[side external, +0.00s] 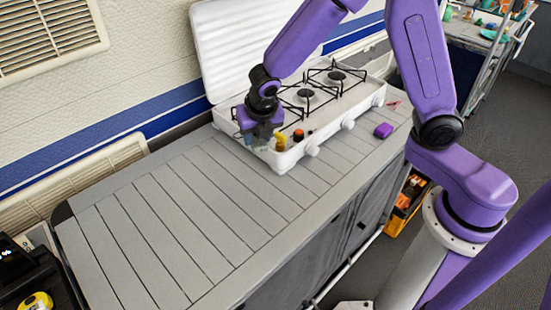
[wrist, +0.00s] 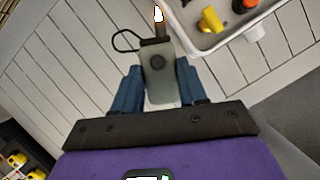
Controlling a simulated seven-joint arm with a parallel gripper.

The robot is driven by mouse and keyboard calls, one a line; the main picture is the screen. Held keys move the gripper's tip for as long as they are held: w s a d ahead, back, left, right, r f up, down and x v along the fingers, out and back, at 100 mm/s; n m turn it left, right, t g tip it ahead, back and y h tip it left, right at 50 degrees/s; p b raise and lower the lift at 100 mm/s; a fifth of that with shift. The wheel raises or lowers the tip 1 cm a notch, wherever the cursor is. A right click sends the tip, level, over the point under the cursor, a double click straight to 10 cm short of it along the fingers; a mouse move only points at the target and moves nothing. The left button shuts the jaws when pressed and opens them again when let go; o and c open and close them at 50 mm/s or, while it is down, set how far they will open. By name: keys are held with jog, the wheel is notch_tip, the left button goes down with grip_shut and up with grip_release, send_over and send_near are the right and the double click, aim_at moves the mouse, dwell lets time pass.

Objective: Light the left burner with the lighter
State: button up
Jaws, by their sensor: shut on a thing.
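My gripper (wrist: 160,92) is shut on a grey-green lighter (wrist: 161,78), with one blue finger on each side of it. The lighter's narrow tip points to the top of the wrist view and ends in a small bright flame (wrist: 158,13). A black loop sticks out from the lighter's left side. In the side view my gripper (side external: 262,130) is at the left end of the white stove (side external: 330,120), and the lighter cannot be made out clearly.
A second burner (side external: 337,76) is farther right. A yellow item (side external: 281,140) and an orange-and-black item (side external: 299,135) are on the stove's near-left corner. The white lid (side external: 235,45) stands open behind. A purple block (side external: 383,130) lies right of the stove. The slatted counter (side external: 170,215) is clear at left.

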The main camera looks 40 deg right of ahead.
jog(key=w+d+r+m+g+h, duration=0.1)
jog(key=w+d+r+m, duration=0.1)
jog(key=w+d+m, duration=0.3)
jog(key=w+d+r+m+g+h, duration=0.1)
jog(key=w+d+r+m, duration=0.1)
jog(key=w+d+r, duration=0.3)
jog(key=shift+w+a+f, duration=0.2)
jog(key=shift+w+f, duration=0.05)
jog(key=shift+f, duration=1.3)
jog(key=shift+w+a+f, duration=0.2)
jog(key=shift+a+f, duration=0.05)
jog(key=shift+f, duration=1.35)
jog(key=shift+w+a+f, duration=0.2)
jog(key=shift+w+f, duration=0.05)
jog(key=shift+f, duration=1.3)
jog(key=shift+r, duration=0.1)
notch_tip(320, 180, up, 7)
